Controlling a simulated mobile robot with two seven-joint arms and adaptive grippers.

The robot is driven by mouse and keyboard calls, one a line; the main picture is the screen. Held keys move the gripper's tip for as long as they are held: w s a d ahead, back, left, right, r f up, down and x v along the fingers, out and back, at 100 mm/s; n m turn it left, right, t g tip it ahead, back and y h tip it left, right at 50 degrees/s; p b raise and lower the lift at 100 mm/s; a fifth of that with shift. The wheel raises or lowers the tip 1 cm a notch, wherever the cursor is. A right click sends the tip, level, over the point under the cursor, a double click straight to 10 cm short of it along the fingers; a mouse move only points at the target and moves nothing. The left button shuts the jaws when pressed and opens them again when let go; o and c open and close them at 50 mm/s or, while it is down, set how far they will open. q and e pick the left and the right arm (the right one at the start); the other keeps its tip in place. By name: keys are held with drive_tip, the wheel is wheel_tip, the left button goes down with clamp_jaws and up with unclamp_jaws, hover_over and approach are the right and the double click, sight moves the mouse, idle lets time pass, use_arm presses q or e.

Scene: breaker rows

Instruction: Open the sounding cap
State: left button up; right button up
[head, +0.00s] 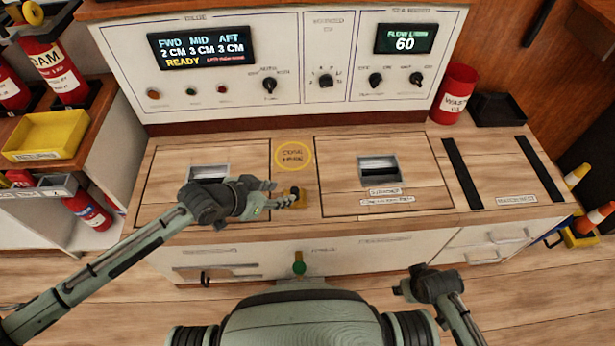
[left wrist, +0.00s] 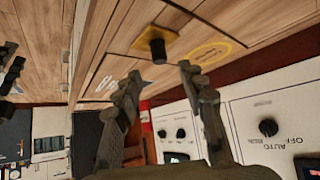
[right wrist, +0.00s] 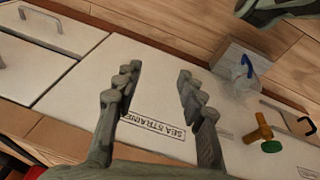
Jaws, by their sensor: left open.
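A dark, short cylindrical cap (left wrist: 157,42) stands on a small yellow plate (left wrist: 150,40) in the counter, beside a yellow ring label (left wrist: 212,52). In the head view the cap's yellow plate (head: 299,203) is partly hidden by my left gripper (head: 284,192), and the ring label (head: 293,156) lies just behind. My left gripper is open and empty; in the left wrist view its fingertips (left wrist: 159,70) point at the cap, apart from it. My right gripper (head: 405,282) is in front of the counter. It is open and empty in the right wrist view (right wrist: 157,70).
Two recessed hatches (head: 209,172) and (head: 378,170) flank the cap. A control panel (head: 300,55) rises behind the counter. A green-knobbed valve (head: 299,268) juts from the counter front. A red waste bin (head: 453,94) stands right and a yellow tray (head: 46,134) left.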

sight(294, 190)
use_arm(q)
drive_tip(key=shift+w+d, duration=0.2)
drive_tip(key=shift+w+d+f, duration=0.15)
drive_tip(key=shift+d+f, duration=0.05)
drive_tip(key=shift+f, duration=0.1)
drive_tip(key=b+x, duration=0.1)
drive_tip(key=x, duration=0.5)
drive_tip(key=shift+w+d+f, duration=0.1)
drive_tip(key=shift+f, duration=0.1)
drive_tip(key=shift+w+f, duration=0.1)
drive_tip(key=shift+d, duration=0.1)
drive_tip(key=c, duration=0.8)
clamp_jaws()
use_arm(e)
drive_tip(key=shift+w+r, duration=0.15)
drive_tip(key=shift+r, duration=0.45)
drive_tip(key=shift+w+r, duration=0.15)
drive_tip(key=shift+r, duration=0.4)
